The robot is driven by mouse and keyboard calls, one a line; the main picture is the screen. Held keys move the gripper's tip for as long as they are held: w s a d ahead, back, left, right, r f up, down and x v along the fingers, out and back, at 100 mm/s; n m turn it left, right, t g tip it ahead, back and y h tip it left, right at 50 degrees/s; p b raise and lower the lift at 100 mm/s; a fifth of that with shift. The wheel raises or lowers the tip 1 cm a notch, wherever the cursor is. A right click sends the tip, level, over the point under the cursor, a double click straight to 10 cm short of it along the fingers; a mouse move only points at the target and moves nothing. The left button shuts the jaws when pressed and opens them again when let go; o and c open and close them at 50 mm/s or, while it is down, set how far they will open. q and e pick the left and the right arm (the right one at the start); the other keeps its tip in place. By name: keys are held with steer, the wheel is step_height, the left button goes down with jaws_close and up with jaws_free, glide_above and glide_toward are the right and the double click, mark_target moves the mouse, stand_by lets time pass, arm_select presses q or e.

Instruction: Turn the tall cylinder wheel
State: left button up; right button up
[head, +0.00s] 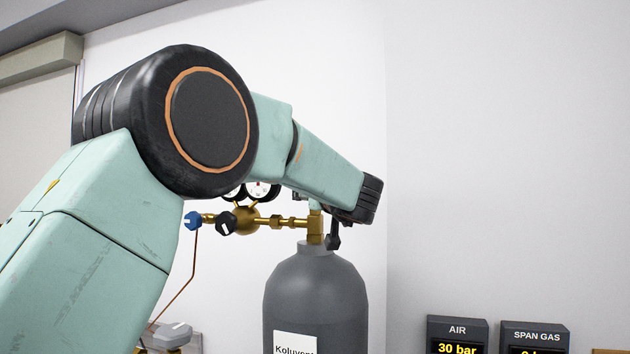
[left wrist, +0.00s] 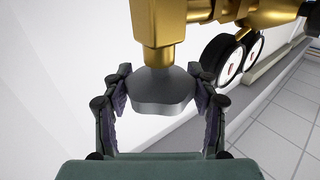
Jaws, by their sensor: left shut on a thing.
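The tall grey cylinder (head: 316,290) stands upright in the head view, with a white label and a brass valve (head: 316,228) on top. In the left wrist view, the grey lobed wheel (left wrist: 163,95) sits against the end of the brass valve body (left wrist: 160,30). My left gripper (left wrist: 160,80) has a finger on each side of the wheel and is shut on it. In the head view my left arm reaches over the valve, and the wheel and fingers cannot be made out clearly there. My right gripper is not in view.
A brass regulator (head: 245,218) with gauges, a blue knob (head: 193,220) and a black knob (head: 226,222) extends left from the valve. A copper tube (head: 188,280) hangs below. The AIR display (head: 457,335) and SPAN GAS display (head: 534,337) stand at lower right. White walls lie behind.

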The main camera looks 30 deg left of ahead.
arm_select(q)
steer(key=shift+n+g+y+p, duration=0.3)
steer(key=shift+g+y+p, duration=0.1)
steer(key=shift+g, duration=0.1)
steer(key=shift+f, duration=0.1)
steer(key=o, duration=1.2)
steer(key=v, duration=1.2)
steer(key=shift+w, duration=0.1)
